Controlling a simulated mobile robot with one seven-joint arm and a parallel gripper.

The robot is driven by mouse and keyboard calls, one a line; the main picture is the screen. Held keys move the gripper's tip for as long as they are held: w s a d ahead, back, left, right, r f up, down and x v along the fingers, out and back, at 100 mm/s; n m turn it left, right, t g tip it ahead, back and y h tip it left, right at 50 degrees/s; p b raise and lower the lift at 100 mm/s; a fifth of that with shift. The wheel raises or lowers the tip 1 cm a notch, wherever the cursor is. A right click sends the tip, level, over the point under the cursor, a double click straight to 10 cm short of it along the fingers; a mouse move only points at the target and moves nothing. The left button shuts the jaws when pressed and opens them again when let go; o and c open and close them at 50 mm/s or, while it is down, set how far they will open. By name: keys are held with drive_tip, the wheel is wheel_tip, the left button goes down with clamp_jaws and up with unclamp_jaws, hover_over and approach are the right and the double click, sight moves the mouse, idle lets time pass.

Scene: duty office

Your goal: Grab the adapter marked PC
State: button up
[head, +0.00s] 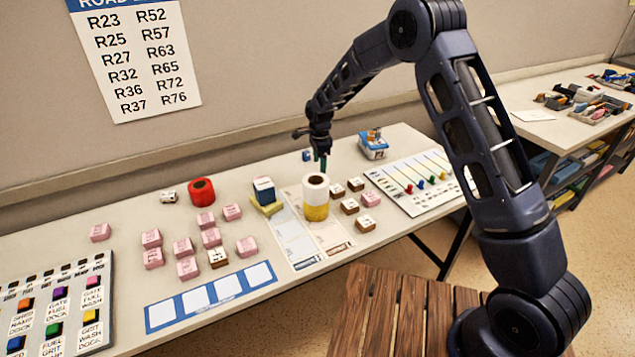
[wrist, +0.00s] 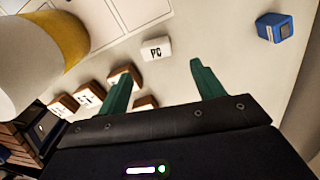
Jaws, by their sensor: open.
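The adapter marked PC is a small white block (wrist: 156,49) in the wrist view, lying on the table with its black letters facing up. It is just beyond my fingertips, roughly in line with the gap between them. My gripper (wrist: 163,68) is open and empty, with two green fingers spread apart. In the head view my gripper (head: 322,162) hangs low over the back of the table, behind the white and yellow rolls. I cannot make out the PC adapter in the head view.
The stacked white and yellow rolls (head: 316,197) stand close by, at left in the wrist view. A small blue block (wrist: 273,27) lies to the right there. Several brown-sided blocks (head: 350,206) sit near the rolls. A blue-and-white tub (head: 373,148) stands at the back right.

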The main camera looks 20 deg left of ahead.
drive_tip(key=shift+s+a+f, duration=0.1)
drive_tip(key=shift+s+f, duration=0.1)
drive_tip(key=shift+f, duration=1.75)
drive_tip(key=shift+s+a+f, duration=0.1)
drive_tip(key=shift+s+f, duration=0.05)
drive_tip(key=shift+f, duration=1.75)
drive_tip(key=c, duration=1)
drive_tip(key=shift+r, duration=0.1)
drive_tip(key=shift+c, duration=0.2)
